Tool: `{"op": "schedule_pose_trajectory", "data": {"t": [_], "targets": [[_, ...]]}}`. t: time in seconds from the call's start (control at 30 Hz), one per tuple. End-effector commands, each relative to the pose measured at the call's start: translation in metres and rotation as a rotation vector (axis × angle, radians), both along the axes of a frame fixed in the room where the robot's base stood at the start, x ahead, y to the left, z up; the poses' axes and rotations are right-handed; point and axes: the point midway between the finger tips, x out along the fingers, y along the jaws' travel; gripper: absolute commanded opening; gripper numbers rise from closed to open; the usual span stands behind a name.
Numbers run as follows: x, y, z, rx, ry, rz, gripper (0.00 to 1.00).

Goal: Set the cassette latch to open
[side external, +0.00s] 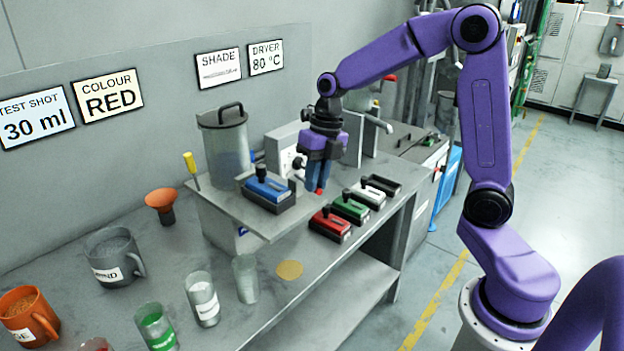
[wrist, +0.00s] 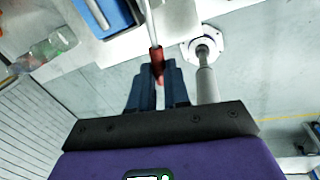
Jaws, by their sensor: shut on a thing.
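A blue cassette (side external: 268,188) sits in a dark holder on the grey raised bench plate, left of my gripper. Its blue top also shows at the upper left of the wrist view (wrist: 103,14). My gripper (side external: 319,187) points down just right of that cassette. In the wrist view, my gripper (wrist: 158,75) is shut on a red grip (wrist: 157,55) at the end of a thin pale rod. The rod runs toward the top of the picture, and its far end is out of view. I cannot tell the latch's setting.
Red (side external: 331,224), green (side external: 349,207), white (side external: 372,191) and black (side external: 382,183) cassettes lie in a row at the bench's right edge. A lidded canister (side external: 224,150) stands behind the blue one. Mugs, cups and an orange funnel (side external: 161,199) stand to the left.

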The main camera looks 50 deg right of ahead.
Motion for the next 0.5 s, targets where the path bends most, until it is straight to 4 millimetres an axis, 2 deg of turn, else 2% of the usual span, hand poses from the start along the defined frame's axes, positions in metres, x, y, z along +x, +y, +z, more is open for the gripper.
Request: {"op": "schedule_pose_trajectory", "data": {"t": [0.5], "targets": [[0.0012, -0.0035, 0.0017, 0.001, -0.007, 0.042, 0.0]]}}
